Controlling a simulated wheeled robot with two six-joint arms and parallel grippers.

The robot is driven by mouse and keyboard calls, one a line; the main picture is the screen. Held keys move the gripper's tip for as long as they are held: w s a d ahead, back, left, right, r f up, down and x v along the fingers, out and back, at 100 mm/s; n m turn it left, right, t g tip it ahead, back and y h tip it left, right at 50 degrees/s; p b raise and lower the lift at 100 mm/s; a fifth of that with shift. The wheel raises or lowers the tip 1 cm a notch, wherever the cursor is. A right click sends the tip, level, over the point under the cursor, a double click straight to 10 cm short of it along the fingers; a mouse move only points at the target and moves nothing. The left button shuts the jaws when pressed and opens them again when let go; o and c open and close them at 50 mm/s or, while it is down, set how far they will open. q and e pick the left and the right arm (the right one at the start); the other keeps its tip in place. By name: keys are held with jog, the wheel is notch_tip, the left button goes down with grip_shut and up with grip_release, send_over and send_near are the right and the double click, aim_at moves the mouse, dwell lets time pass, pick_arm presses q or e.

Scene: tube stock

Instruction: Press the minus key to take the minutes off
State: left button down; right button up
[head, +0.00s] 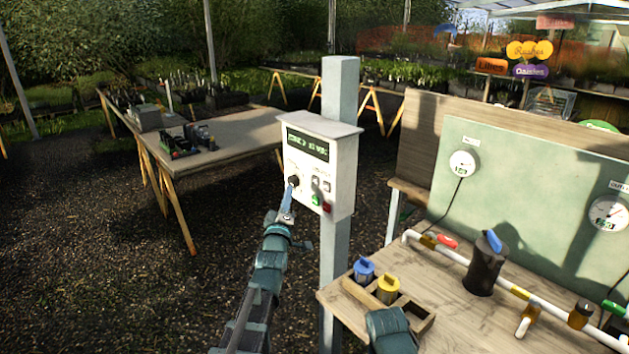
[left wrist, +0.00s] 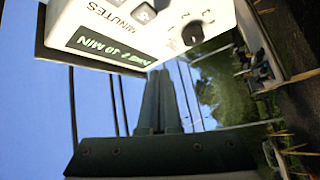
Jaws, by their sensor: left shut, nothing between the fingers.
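The white control box (head: 318,165) is fixed to a grey post. Its display (head: 308,145) is lit with green text, and the left wrist view shows the display (left wrist: 100,50) with a zone 2 line in minutes. Two small keys (head: 321,184) sit below the display; in the left wrist view a key (left wrist: 142,15) lies by the word MINUTES. I cannot read which is minus. The black dial (head: 293,181) is left of the keys. My left gripper (head: 290,188) is shut and empty, its tips in front of the box near the dial. It also shows in the left wrist view (left wrist: 166,75).
A green button (head: 316,200) and a red button (head: 326,208) sit below the keys. A workbench (head: 455,300) with pipes, valves and a wooden tray (head: 408,302) stands at right. A wooden table (head: 235,135) stands behind at left. Open gravel lies left of the post.

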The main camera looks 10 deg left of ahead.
aim_at(312, 177)
pick_arm(q)
jog(key=n, duration=0.4)
jog(key=s+a+n, duration=0.1)
jog(key=n, duration=0.3)
jog(key=s+n+p, duration=0.1)
jog(key=n, duration=0.3)
jog(key=shift+a+r+g, duration=0.2)
jog(key=shift+g, duration=0.1)
jog(key=w+d, duration=0.5)
jog(key=w, duration=0.2)
jog(key=shift+d, duration=0.2)
jog(key=shift+w+d, duration=0.1)
dwell(1.7)
jog(key=shift+w+d, duration=0.2)
jog(key=shift+w+d, duration=0.2)
jog(key=shift+w, duration=0.1)
dwell(0.8)
jog(key=shift+s, duration=0.1)
dwell(0.3)
jog(key=shift+s+a, duration=0.5)
jog(key=shift+s, duration=0.05)
